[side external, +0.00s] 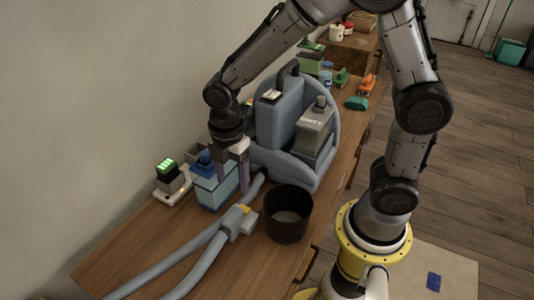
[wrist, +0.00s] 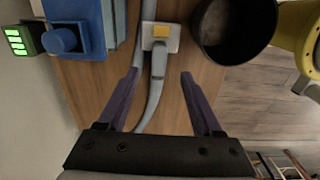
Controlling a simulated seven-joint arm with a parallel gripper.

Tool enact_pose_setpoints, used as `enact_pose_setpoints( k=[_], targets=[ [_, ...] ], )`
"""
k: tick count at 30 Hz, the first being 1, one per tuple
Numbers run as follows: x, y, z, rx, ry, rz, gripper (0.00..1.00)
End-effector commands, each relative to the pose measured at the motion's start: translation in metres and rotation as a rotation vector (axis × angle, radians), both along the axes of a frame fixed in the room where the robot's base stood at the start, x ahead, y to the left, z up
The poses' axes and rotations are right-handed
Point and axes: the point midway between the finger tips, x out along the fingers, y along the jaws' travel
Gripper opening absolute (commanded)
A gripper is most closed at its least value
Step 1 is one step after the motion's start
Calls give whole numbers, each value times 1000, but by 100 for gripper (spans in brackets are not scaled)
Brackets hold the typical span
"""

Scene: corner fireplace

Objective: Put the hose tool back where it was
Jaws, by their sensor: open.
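The hose tool (side external: 238,219) is a grey head with a yellow button on a grey hose, lying on the wooden table in front of the grey-blue cleaner machine (side external: 330,152). In the wrist view the hose tool (wrist: 160,38) lies ahead of the fingertips, with its hose running back between the fingers. My gripper (side external: 242,176) is above the table, beside the blue box and behind the hose tool. In the wrist view my gripper (wrist: 160,74) has its purple fingers spread apart, with nothing held between them. One finger is mostly hidden in the side view.
A black bin (side external: 287,228) stands right of the hose tool, near the table's front edge. A blue box with a blue cap (side external: 212,190) stands to the left. A charger with a green-lit battery (side external: 170,178) sits by the wall. The table's (side external: 148,237) left end has bare room.

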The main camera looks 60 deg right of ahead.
Motion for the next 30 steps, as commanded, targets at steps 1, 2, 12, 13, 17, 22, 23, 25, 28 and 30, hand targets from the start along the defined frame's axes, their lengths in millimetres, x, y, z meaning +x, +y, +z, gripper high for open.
enact_pose_setpoints(
  k=[1,2,12,13,17,22,23,25,28,30],
  targets=[
    [-1,-2,6,3,-11,-25,67],
    [-3,-4,10,5,-20,-50,67],
    [-73,-53,109,142,-243,-820,67],
    [-82,-57,115,163,-263,-898,67],
    [-118,-70,132,257,-329,-1199,67],
    [-147,-78,138,352,-374,-1448,67],
    [-150,-79,139,363,-378,-1473,67],
    [-154,-80,139,380,-384,-1513,67],
    [-156,-80,139,386,-384,-1533,67],
    [-156,-80,139,386,-384,-1533,67]
  ],
)
